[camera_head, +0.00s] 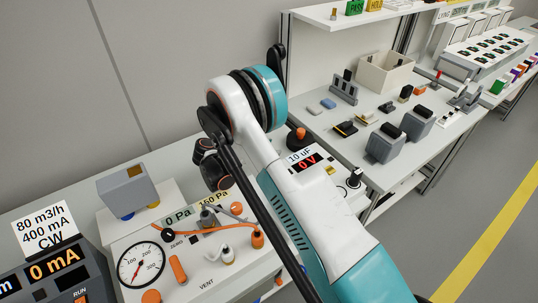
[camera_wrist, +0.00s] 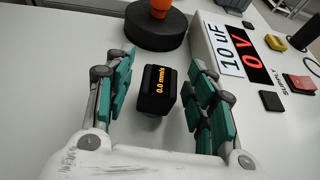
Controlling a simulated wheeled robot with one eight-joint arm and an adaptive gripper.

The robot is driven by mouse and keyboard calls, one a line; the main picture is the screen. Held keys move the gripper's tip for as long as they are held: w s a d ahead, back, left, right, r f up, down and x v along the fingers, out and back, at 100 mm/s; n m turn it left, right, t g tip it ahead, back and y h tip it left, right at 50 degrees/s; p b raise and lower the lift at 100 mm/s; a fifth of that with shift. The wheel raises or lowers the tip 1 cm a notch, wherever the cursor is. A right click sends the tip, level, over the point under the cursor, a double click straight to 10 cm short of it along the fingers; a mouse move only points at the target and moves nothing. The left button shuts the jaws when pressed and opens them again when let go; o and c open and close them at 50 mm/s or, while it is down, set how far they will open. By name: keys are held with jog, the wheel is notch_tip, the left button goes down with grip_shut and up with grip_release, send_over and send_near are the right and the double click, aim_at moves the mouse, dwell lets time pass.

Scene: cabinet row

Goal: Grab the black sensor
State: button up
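The black sensor (camera_wrist: 158,92) is a small dark box with an orange "0.0 mm/s" readout. It shows in the middle of the wrist view, over a pale grey surface. My gripper (camera_wrist: 158,72) is open, with one teal-padded finger to the left of the sensor and one to the right. Gaps show between the sensor and both fingers. How far down the fingers reach beside it is hard to tell. In the head view I cannot make out the sensor; my arm covers much of that part of the bench.
A black round base with an orange knob (camera_wrist: 150,25) stands just beyond the sensor. A white box with a red "0 V" display (camera_wrist: 238,50) is close on the right. In the head view, a gauge panel (camera_head: 205,262) with orange tubing lies left of my arm.

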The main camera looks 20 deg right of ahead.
jog(key=c, duration=0.9)
jog(key=shift+r, duration=0.1)
